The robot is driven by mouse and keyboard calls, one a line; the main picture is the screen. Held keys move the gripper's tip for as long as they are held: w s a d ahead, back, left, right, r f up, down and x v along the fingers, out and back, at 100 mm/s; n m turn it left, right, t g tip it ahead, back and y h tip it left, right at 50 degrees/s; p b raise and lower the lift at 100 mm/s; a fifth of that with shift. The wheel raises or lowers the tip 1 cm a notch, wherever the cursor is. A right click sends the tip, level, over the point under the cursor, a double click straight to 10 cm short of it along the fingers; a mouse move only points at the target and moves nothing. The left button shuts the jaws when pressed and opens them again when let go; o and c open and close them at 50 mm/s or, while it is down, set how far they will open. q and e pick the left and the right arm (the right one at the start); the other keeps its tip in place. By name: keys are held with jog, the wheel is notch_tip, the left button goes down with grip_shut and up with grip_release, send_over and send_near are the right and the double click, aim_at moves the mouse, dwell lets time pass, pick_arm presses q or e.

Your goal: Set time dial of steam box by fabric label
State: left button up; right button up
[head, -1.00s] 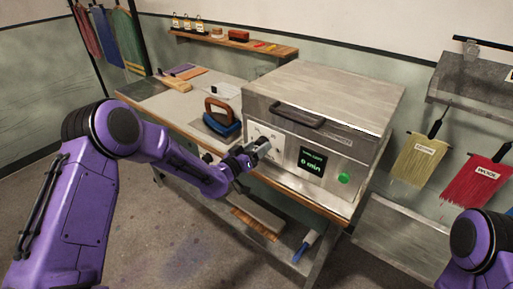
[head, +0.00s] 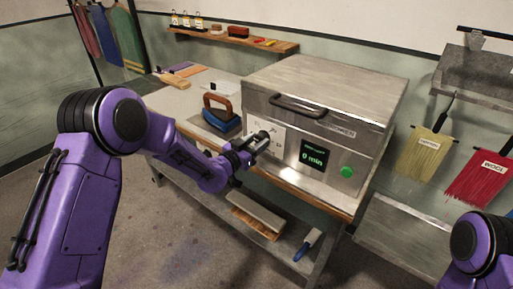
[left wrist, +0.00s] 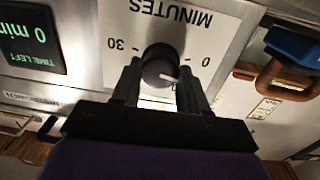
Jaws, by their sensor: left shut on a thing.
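The steam box (head: 325,90) is a metal box with a front handle, standing on the table. Its display (head: 312,155) reads "0 min"; it also shows in the left wrist view (left wrist: 32,38). The black dial (left wrist: 160,66) sits on a white plate marked "MINUTES" (left wrist: 205,45), with 30 and 0 legible. My left gripper (left wrist: 160,85) is shut on the dial, one finger on each side; in the head view (head: 259,141) it hides most of the dial. The yellow hanging (head: 425,155) and red hanging (head: 485,178) carry white labels; the red one reads "WOOL". My right gripper is out of view.
A green button (head: 347,172) is right of the display. A blue iron-like tool with a brown handle (head: 219,106) stands left of the box, near a small white card. A wall shelf (head: 235,42) holds bottles.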

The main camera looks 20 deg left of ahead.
pick_arm(q)
jog(key=m+b, duration=0.4)
jog(key=m, duration=0.1)
jog(key=shift+f+b, duration=0.25)
jog(key=shift+b, duration=0.05)
jog(key=shift+d+r+m+b, duration=0.1)
jog(key=shift+r+m+b, duration=0.1)
jog(key=shift+m+b, duration=1.6)
jog(key=shift+m, duration=0.3)
jog(key=o, duration=1.1)
jog(key=shift+c, duration=0.2)
jog(key=shift+s, duration=0.1)
jog(key=b+v, duration=0.1)
jog(key=v, duration=0.9)
jog(key=shift+s+b, duration=0.25)
jog(key=shift+b, duration=0.05)
